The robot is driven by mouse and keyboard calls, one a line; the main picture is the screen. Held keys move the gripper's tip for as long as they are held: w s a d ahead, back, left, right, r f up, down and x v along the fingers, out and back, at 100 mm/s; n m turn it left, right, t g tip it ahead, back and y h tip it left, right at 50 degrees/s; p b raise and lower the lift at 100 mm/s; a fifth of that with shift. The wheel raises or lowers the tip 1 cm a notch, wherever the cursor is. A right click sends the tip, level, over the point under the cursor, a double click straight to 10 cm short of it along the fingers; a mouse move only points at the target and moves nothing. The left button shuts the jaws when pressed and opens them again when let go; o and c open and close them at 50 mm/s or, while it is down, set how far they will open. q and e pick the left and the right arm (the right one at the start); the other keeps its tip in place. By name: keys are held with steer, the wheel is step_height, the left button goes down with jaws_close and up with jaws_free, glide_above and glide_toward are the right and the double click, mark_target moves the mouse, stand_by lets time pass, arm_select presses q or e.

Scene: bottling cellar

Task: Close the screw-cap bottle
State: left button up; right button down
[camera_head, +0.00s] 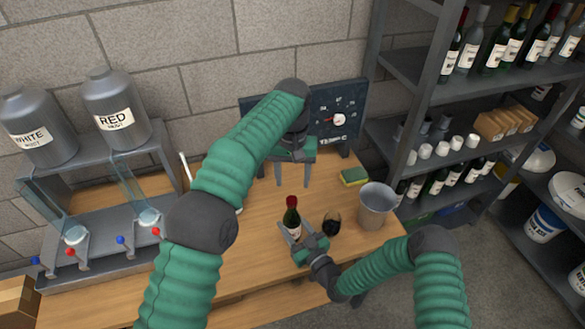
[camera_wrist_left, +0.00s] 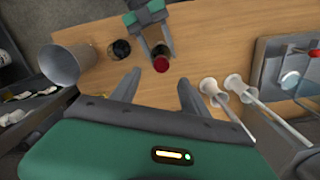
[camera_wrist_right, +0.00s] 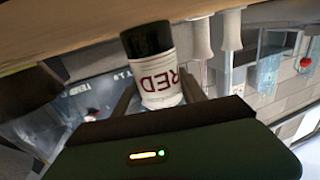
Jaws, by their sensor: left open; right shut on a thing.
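The dark bottle (camera_head: 292,220) stands on the table with a red top and a pale label. In the right wrist view its label (camera_wrist_right: 159,78) reads RED. My right gripper (camera_head: 297,236) is shut around the bottle's body, low near the table. In the left wrist view I look down on the red top (camera_wrist_left: 160,64); I cannot tell whether it is a seated cap. My left gripper (camera_head: 292,184) is open and empty, fingers pointing down above and behind the bottle. In its own wrist view the red top lies just beyond the fingertips (camera_wrist_left: 158,80).
A metal bucket (camera_head: 376,208) and a sponge (camera_head: 354,176) are farther right. A dial board (camera_head: 325,110) stands behind. A filling stand (camera_head: 110,215) with taps is at left. Clear wood lies left of the bottle.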

arm_select(q)
steer(key=shift+r, duration=2.3)
arm_select(e)
steer(key=c, duration=0.6)
jaws_free()
arm_select(q)
steer(key=shift+f+b, duration=0.9)
steer(key=shift+f, duration=0.05)
arm_select(e)
steer(key=v, duration=1.7)
steer(key=shift+a, duration=0.1)
